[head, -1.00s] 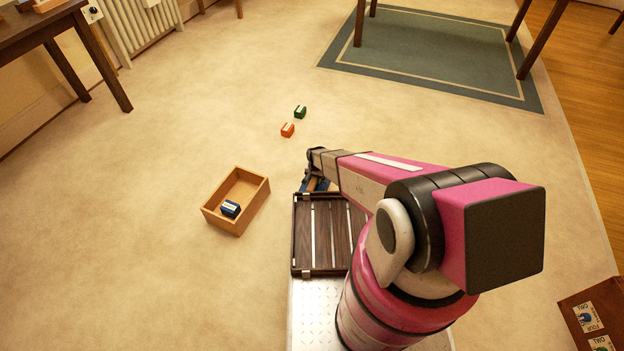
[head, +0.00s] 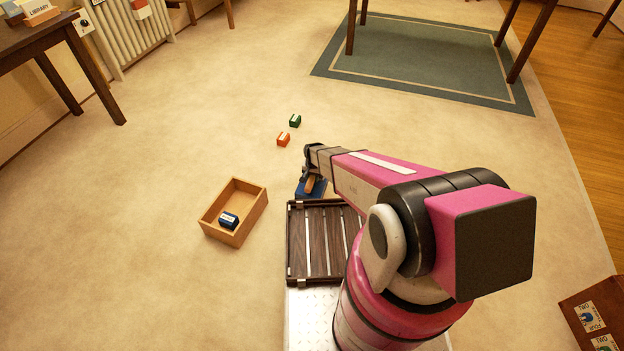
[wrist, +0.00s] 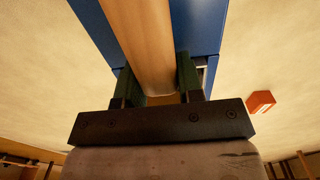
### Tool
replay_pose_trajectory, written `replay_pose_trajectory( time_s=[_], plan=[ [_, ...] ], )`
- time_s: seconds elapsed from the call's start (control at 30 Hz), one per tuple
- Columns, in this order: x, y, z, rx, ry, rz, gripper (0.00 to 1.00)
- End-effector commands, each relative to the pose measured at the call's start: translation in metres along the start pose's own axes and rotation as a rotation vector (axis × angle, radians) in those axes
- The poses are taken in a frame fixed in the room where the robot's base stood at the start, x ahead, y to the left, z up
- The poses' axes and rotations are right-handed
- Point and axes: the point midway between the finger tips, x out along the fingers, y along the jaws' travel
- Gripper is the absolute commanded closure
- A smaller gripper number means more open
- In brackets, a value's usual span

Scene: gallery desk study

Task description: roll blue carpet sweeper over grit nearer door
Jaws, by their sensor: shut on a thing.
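The blue carpet sweeper (head: 318,189) is on or near the carpet just beyond the slatted deck, partly hidden by my arm. In the wrist view its blue body (wrist: 206,22) lies behind a pale wooden handle (wrist: 140,40). My gripper (wrist: 157,85) is shut on this handle, one green-padded finger on each side; it also shows in the head view (head: 308,182). Whether the sweeper touches the floor cannot be told. I cannot make out any grit or a door.
A wooden box (head: 252,212) with a dark blue block (head: 229,220) stands to the left. An orange block (head: 283,139) and a green block (head: 295,121) lie ahead. A table (head: 75,45), a radiator (head: 130,30) and a green rug (head: 420,70) are farther off. Open carpet lies left.

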Motion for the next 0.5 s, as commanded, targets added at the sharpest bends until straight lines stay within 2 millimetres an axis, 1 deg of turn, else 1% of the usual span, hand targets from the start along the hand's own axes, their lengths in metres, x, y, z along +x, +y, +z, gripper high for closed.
replay_pose_trajectory(
  time_s=[0.17, 0.23, 0.5],
  plan=[
    [0.0, 0.0, 0.0, 0.0, 0.001, 0.0, 0.85],
    [-0.001, 0.003, -0.001, 0.001, 0.001, 0.0, 0.85],
    [-0.01, 0.031, -0.01, 0.002, 0.001, 0.0, 0.85]
  ],
)
